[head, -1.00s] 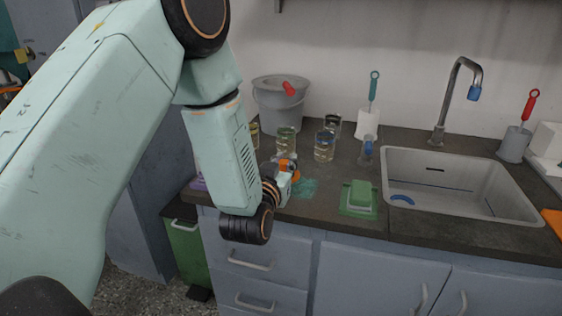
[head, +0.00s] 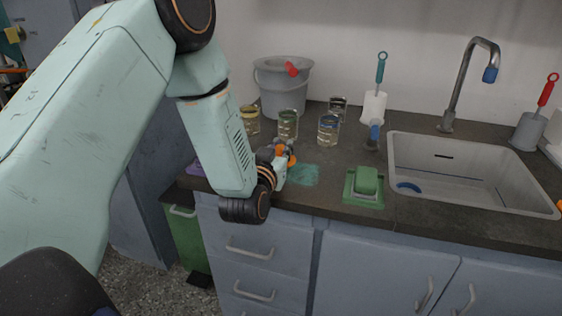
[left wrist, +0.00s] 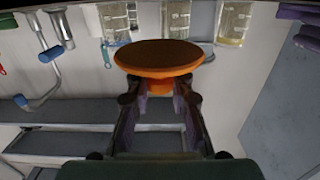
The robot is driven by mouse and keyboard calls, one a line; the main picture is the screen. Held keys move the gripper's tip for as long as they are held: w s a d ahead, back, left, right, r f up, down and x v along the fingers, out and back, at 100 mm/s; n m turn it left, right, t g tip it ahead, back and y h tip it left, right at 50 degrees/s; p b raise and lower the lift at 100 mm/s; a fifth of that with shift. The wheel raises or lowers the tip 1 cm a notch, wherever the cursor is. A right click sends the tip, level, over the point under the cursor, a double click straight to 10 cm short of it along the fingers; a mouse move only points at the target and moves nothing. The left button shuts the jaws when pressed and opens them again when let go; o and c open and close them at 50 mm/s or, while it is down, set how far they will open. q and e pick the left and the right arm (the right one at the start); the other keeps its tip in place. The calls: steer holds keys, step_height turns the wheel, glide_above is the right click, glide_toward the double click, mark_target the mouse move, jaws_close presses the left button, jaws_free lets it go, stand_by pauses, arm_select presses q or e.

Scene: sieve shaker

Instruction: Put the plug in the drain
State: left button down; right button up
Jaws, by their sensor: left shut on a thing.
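My left gripper (head: 279,158) is above the front edge of the dark counter, left of the sink (head: 463,205). In the left wrist view, its fingers (left wrist: 158,95) are shut on an orange round disc with a short stem, which looks like the plug (left wrist: 158,57). The plug also shows as a small orange patch in the head view (head: 291,158), partly hidden by the gripper. In the sink, a blue curved shape (head: 408,187) shows at the left of the basin floor; it may be the drain's rim. The sink's front wall hides part of it. My right gripper is not in view.
Several glass beakers (head: 328,130) and a grey bucket (head: 283,88) stand behind the gripper. A green block on a green tray (head: 363,188) lies between gripper and sink. A curved tap (head: 470,75) rises behind the sink. A brush in a white holder (head: 374,106) stands near the wall.

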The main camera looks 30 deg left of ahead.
arm_select(q)
step_height(320, 180, down, 3)
steer(key=shift+a+r+b, duration=0.1)
steer(key=shift+b, duration=0.4)
steer(key=shift+f, duration=0.4)
steer(key=shift+w+r, duration=0.1)
steer(key=c, duration=1.3)
jaws_free()
steer(key=shift+f, duration=0.2)
steer(key=shift+c, duration=0.2)
steer(key=shift+o, duration=0.8)
steer(key=shift+r, duration=0.1)
steer(key=shift+r, duration=0.1)
